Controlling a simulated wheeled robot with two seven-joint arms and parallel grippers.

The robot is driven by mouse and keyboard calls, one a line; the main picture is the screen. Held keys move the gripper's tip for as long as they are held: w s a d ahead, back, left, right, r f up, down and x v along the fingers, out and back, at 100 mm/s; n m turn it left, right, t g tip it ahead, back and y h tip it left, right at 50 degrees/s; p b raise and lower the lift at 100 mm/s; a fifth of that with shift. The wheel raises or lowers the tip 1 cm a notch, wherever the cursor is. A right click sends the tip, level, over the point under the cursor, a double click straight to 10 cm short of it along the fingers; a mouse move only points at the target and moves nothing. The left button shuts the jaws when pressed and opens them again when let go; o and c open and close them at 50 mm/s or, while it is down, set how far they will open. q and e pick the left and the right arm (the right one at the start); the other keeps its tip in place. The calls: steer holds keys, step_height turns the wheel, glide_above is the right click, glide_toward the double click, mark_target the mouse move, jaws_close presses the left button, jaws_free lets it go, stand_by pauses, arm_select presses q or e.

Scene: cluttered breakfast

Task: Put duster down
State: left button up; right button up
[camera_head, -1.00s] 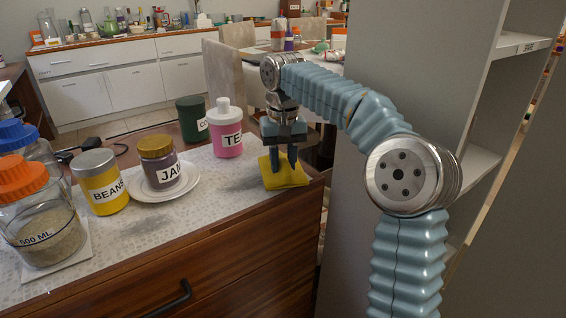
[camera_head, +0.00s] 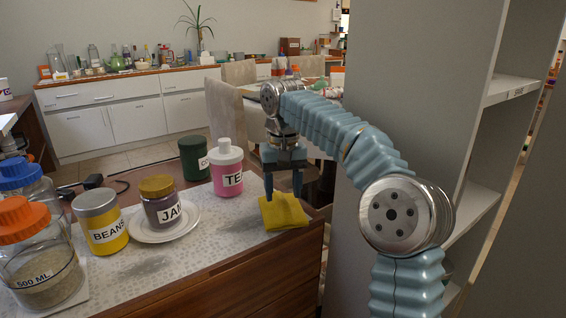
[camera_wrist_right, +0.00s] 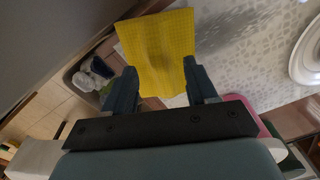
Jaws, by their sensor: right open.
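The yellow duster (camera_head: 284,212) lies on the counter top (camera_head: 226,232) close to its right end. It also shows in the right wrist view (camera_wrist_right: 158,48), flat and square, with part of it seen beyond and between the fingers. My right gripper (camera_head: 284,192) is open just above the duster, fingers pointing down. In the right wrist view the two fingers (camera_wrist_right: 163,80) stand wide apart with nothing gripped between them. My left gripper is not in view.
A pink tea canister (camera_head: 227,170) and a dark green canister (camera_head: 194,160) stand left of the gripper. A jam jar (camera_head: 160,202) stands on a white plate (camera_head: 190,214); a yellow beans jar (camera_head: 101,224) is further left. A tall grey shelf unit (camera_head: 400,110) is close on the right.

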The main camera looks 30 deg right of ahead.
mark_target(283, 200)
step_height(283, 200, up, 9)
steer(key=p, duration=0.3)
steer(key=shift+f, duration=0.2)
